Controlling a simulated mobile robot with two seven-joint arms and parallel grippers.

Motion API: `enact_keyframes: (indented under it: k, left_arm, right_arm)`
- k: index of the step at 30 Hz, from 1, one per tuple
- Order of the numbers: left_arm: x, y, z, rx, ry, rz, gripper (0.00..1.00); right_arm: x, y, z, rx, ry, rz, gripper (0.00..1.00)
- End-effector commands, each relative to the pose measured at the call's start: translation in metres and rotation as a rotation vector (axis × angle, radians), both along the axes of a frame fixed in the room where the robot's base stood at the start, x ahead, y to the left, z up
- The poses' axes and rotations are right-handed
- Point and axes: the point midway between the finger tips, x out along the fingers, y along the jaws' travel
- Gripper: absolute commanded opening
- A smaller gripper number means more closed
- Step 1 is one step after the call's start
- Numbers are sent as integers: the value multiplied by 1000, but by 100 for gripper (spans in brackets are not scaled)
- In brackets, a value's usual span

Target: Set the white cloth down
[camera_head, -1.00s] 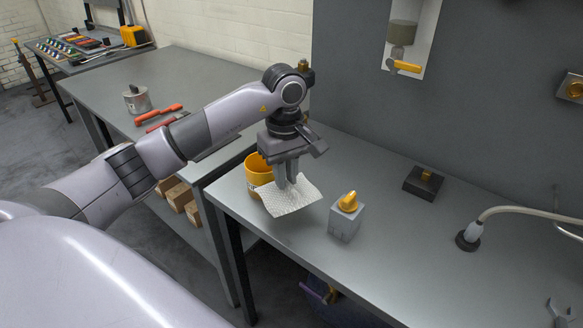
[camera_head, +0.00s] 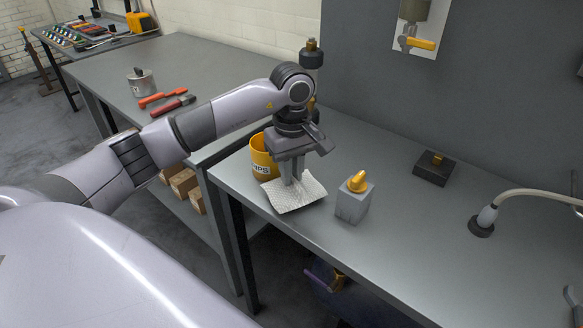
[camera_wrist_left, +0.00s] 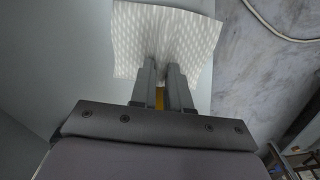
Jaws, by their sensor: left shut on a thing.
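The white cloth (camera_head: 308,193) is a thin textured square at the left end of the grey workbench, in front of a yellow tub. My left gripper (camera_head: 292,182) points down and is shut on the cloth near its middle. In the left wrist view the cloth (camera_wrist_left: 190,32) spreads out beyond the fingertips of the gripper (camera_wrist_left: 162,66), with folds where it is pinched. I cannot tell whether the cloth touches the bench top. My right gripper is not in view.
The yellow tub (camera_head: 262,158) stands just behind the cloth. A grey block with a yellow knob (camera_head: 354,200) stands close to its right. A dark block (camera_head: 434,170) and a hose base (camera_head: 482,226) are farther right. The bench (camera_head: 400,240) between them is clear.

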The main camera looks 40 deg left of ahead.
Motion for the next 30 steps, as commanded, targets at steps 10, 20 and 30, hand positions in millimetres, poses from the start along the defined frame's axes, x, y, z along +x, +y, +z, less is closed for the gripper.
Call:
enact_keyframes:
  k: [10, 20, 30]
  left_arm:
    - [0, 0, -1, 0, -1, 0, 0]
    - [0, 0, -13, 0, -1, 0, 0]
    - [0, 0, -16, -1, -2, 0, 0]
  right_arm:
    - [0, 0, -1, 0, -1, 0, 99]
    - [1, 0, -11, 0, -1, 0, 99]
    - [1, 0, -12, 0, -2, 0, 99]
